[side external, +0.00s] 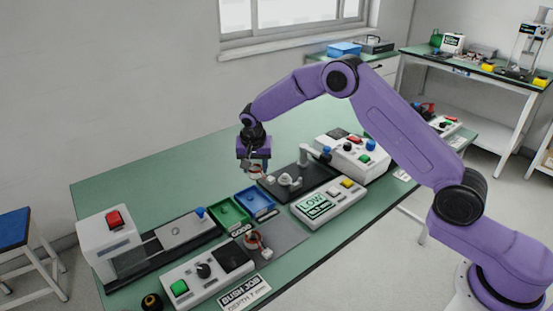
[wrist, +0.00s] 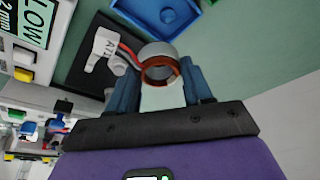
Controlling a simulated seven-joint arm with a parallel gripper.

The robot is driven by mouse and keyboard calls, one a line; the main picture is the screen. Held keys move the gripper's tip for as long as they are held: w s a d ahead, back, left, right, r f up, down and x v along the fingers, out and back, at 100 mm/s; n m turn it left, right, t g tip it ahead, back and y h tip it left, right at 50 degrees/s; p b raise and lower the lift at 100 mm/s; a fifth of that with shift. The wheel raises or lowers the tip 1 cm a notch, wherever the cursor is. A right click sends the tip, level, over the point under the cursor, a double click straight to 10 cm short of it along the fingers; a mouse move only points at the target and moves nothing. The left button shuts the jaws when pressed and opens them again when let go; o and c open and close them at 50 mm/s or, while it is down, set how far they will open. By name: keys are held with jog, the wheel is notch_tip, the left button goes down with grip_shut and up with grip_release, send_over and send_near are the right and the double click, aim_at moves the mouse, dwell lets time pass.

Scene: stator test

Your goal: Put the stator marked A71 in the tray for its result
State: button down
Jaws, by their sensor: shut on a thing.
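The stator (wrist: 157,54), a grey ring with copper winding, is between the two blue fingers of my gripper (wrist: 160,80) in the wrist view. A GOOD label is at the green tray's front; any label on the blue tray is not readable. A meter (side external: 328,204) displays LOW.
Another stator with red winding (side external: 254,241) lies on the grey mat (side external: 285,236). A post fixture (side external: 303,165) stands on the black plate near my gripper. A button box (side external: 353,158) is to the right, and a press-like unit (side external: 108,238) far left. The bench behind is clear.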

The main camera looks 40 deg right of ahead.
jog(key=shift+w+a+f, duration=0.55)
jog(key=shift+w+a, duration=0.05)
jog(key=shift+a, duration=0.15)
send_over(251, 194)
jog(key=shift+s+a+f, duration=0.1)
jog(key=shift+f, duration=1.1)
jog(key=shift+a+f, duration=0.1)
jog(key=shift+f, duration=1.05)
jog(key=shift+f, duration=0.5)
jog(key=shift+f, duration=0.35)
jog(key=shift+f, duration=0.55)
jog(key=shift+c, duration=1.9)
grip_release()
